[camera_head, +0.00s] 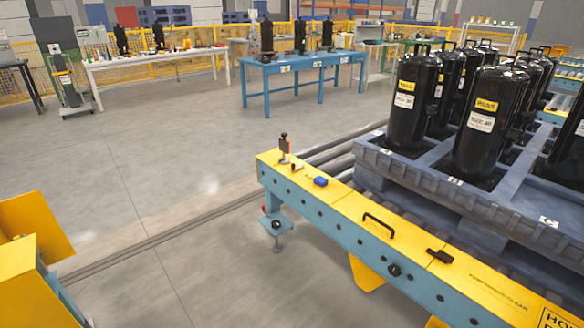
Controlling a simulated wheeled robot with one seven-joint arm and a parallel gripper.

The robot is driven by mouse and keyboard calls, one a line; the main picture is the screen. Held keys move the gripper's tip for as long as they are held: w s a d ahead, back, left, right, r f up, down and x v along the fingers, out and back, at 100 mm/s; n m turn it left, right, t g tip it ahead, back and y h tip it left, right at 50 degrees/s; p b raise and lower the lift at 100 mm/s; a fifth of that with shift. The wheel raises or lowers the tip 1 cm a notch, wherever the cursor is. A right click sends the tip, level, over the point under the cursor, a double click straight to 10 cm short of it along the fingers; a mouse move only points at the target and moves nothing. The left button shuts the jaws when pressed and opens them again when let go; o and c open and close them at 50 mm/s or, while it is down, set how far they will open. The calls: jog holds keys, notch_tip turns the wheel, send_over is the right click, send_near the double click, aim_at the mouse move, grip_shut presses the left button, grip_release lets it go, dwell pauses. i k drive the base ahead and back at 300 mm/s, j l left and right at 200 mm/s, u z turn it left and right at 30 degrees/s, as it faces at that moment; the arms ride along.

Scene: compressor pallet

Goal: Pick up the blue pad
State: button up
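The blue pad (320,181) is a small blue block. It lies on the yellow top of the conveyor side rail (345,207), near the rail's far end. Nothing covers it in this view. My gripper is not in view, so its state and its distance from the pad do not show.
A small upright device (284,147) stands behind the pad on the rail, with a black handle (379,225) and black clamp (440,256) nearer. Black compressors (486,120) stand on a blue-grey pallet (440,185) at right. A yellow-and-teal structure (30,250) is at lower left. Floor between is clear.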

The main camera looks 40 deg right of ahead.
aim_at(320, 181)
jog(key=i, duration=0.95)
jog(key=i+z, duration=0.1)
jog(key=i, duration=0.8)
jog(key=i+j+z, duration=0.15)
jog(key=i+z, duration=0.2)
jog(key=i, duration=0.2)
jog(key=i+j+z, duration=0.75)
jog(key=i, duration=0.2)
